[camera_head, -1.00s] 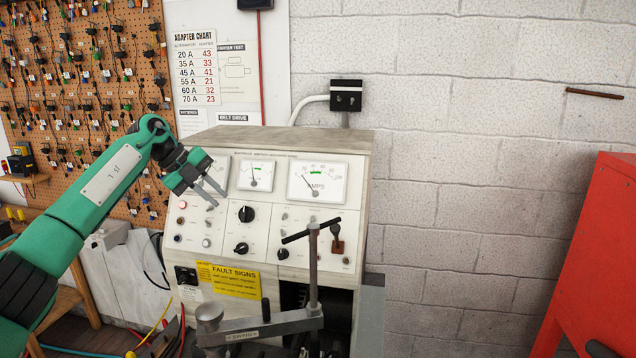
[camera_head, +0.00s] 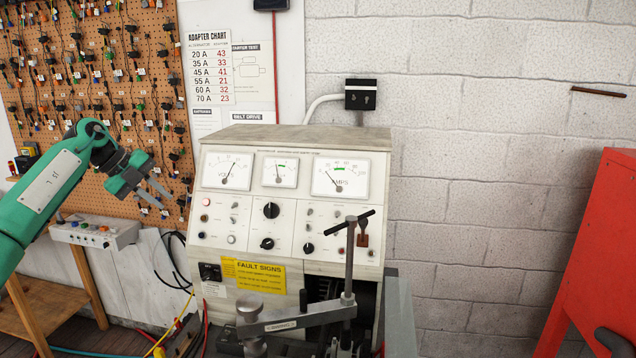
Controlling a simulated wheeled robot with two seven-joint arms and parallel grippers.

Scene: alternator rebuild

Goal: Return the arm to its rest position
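My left arm comes in from the left, green with a dark wrist. Its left gripper (camera_head: 158,194) is in front of the pegboard, left of the test bench, with its two grey fingers apart and nothing between them. The fingers are clear of the bench panel. My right gripper is not in view; a dark rounded part shows at the bottom right corner.
The test bench (camera_head: 228,206) with meters and knobs stands in the middle. A clamp with a T-handle (camera_head: 349,262) rises at its front. A pegboard (camera_head: 150,75) of hanging adapters is at left. A red cabinet (camera_head: 600,250) stands at right. A wooden stand (camera_head: 88,285) is lower left.

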